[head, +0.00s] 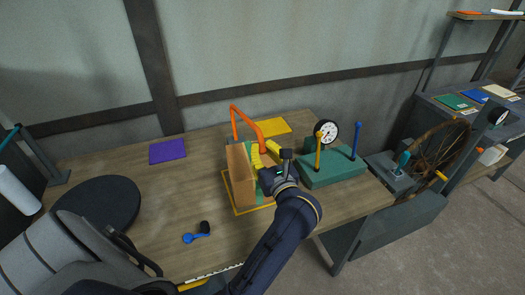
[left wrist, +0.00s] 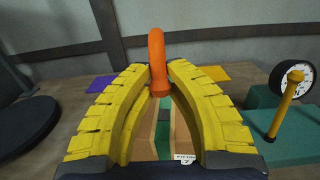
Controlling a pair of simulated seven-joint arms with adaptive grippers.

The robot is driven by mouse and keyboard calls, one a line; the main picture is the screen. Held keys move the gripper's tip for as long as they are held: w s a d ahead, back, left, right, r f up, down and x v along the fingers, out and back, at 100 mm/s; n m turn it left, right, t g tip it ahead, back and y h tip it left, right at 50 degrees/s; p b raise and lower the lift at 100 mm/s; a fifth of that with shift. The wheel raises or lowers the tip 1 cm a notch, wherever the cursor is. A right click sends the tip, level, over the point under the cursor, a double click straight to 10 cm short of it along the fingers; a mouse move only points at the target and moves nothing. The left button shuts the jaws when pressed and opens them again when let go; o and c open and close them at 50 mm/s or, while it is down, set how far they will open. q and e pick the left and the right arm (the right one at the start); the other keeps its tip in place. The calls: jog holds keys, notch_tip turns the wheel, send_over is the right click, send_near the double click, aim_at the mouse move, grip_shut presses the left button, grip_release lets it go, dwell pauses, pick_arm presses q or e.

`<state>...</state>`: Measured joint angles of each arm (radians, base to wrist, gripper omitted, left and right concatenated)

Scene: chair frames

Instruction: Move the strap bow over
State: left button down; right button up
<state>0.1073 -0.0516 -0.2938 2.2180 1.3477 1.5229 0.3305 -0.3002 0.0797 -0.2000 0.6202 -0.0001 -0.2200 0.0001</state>
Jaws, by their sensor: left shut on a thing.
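The strap bow (head: 234,119) appears to be the orange bent bar standing above a wooden-sided fixture (head: 238,178). My left gripper (head: 262,148), with yellow segmented fingers, is shut on the orange bar. My right gripper is not in view.
Right of the fixture is a green block (head: 332,175) with a yellow post, a blue post and a dial (head: 327,132). A purple pad (head: 167,151) and a yellow pad (head: 271,127) lie at the back. A black disc (head: 95,205) and blue item (head: 197,234) lie left.

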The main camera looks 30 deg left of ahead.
pick_arm(q)
jog(key=shift+r, duration=0.15)
jog(key=shift+w+a+r, duration=0.8)
jog(key=shift+a+r, duration=0.25)
jog(key=shift+r, duration=0.4)
jog(key=shift+w+a+r, duration=0.85)
jog(key=shift+a+r, duration=0.25)
jog(key=shift+r, duration=0.4)
jog(key=shift+w+a+r, duration=0.8)
jog(key=shift+a+r, duration=0.25)
jog(key=shift+r, duration=0.5)
jog(key=shift+w+a+r, duration=0.55)
jog(key=shift+a, duration=0.15)
jog(key=w+a+r, duration=0.5)
jog(key=a, duration=0.1)
jog(key=shift+a, duration=0.4)
jog(key=shift+w+r, duration=0.15)
jog(key=r+x, duration=0.1)
jog(key=x, duration=0.8)
jog(key=shift+r, duration=0.35)
